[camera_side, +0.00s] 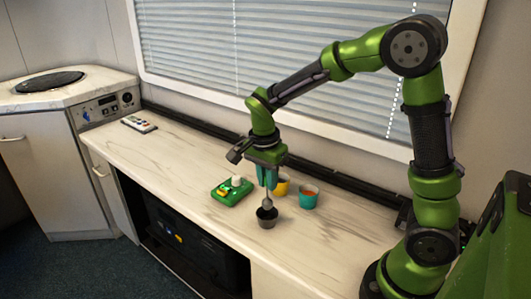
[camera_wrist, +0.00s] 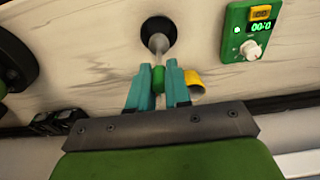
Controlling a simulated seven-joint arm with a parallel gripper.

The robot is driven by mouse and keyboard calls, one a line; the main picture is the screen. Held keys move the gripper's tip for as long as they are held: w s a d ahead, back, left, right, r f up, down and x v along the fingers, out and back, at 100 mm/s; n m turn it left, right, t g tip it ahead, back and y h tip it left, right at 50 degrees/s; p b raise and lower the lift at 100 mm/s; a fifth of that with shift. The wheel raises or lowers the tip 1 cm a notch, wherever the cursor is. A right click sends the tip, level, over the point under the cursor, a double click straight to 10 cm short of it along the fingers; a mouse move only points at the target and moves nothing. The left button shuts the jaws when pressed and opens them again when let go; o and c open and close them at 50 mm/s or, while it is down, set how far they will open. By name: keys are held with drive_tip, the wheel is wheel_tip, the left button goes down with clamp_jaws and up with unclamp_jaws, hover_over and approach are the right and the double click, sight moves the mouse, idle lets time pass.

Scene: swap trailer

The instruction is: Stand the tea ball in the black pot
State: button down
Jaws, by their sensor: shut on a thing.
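My gripper (camera_side: 268,176) points down over the counter, its teal fingers shut on the tea ball (camera_side: 268,201). In the wrist view, the fingers of my gripper (camera_wrist: 158,80) close on the green grip of the tea ball (camera_wrist: 158,45), and a grey stem runs from it toward the black pot. The small black pot (camera_side: 267,220) stands on the counter below my gripper; it shows in the wrist view (camera_wrist: 172,28) too. The tea ball's lower end is at the pot's mouth; how deep it reaches I cannot tell.
A green timer (camera_side: 232,191) with a white knob lies left of the pot. A remote (camera_side: 139,124) lies far left. The counter (camera_side: 185,165) is clear between.

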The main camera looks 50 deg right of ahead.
drive_tip(key=shift+f, duration=1.95)
drive_tip(key=c, duration=1)
unclamp_jaws()
drive_tip(key=r, duration=0.5)
drive_tip(key=a+r, duration=0.1)
drive_tip(key=r, duration=1)
drive_tip(key=shift+a+r, duration=0.35)
drive_tip(key=shift+r, duration=0.05)
